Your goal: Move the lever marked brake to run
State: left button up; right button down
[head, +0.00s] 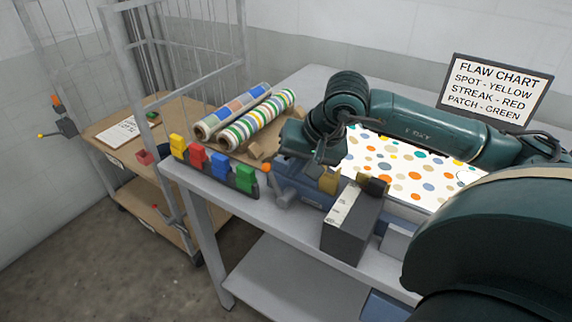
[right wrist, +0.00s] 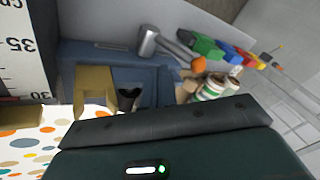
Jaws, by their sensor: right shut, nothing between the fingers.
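A lever with an orange knob (head: 266,168) stands on a grey pivot at the front left of the blue press frame (head: 300,185). The knob also shows in the right wrist view (right wrist: 199,65), at the end of a grey rod. I cannot read any brake or run marking on it. My right gripper (head: 319,160) is shut and empty above the press frame, to the right of the lever and apart from it. Its dark fingertips show in the right wrist view (right wrist: 128,98) beside a tan block (right wrist: 95,88). My left gripper is not in view.
Red, yellow, blue and green blocks (head: 221,166) line the table's left edge. Patterned rolls (head: 245,120) lie behind them. A dark box (head: 350,235) stands at the front, right of the lever. Dotted sheet (head: 385,158) and a flaw chart (head: 495,92) are further back.

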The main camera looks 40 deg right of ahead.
jog(key=shift+w+a+f, duration=0.25)
jog(key=shift+w+a, duration=0.1)
jog(key=shift+a, duration=0.3)
jog(key=shift+w+a+f, duration=0.15)
jog(key=shift+a, duration=0.05)
jog(key=shift+p, duration=0.3)
